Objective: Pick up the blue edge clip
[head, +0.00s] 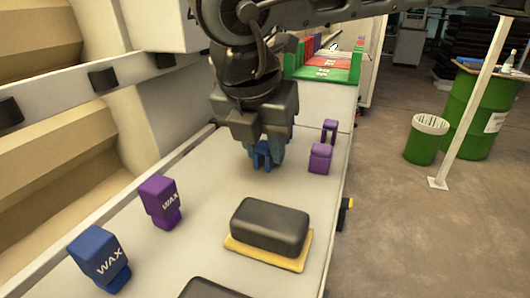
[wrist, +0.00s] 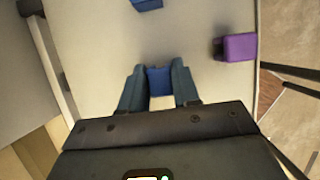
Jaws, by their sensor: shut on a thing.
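The blue edge clip (head: 262,154) is low between the fingers of my gripper (head: 263,150), just at or above the pale table top. In the wrist view the blue clip (wrist: 159,80) is between the two blue-grey fingertips (wrist: 158,92), which are shut on it from both sides. The fingers and the gripper body hide part of the clip. I cannot tell whether it touches the table.
A purple edge clip (head: 320,158) stands right of my gripper, near the table edge. Purple (head: 160,202) and blue (head: 99,258) WAX blocks stand at front left. A black block on a yellow pad (head: 269,228) is in front. Another blue thing (wrist: 147,4) shows at the wrist view's top.

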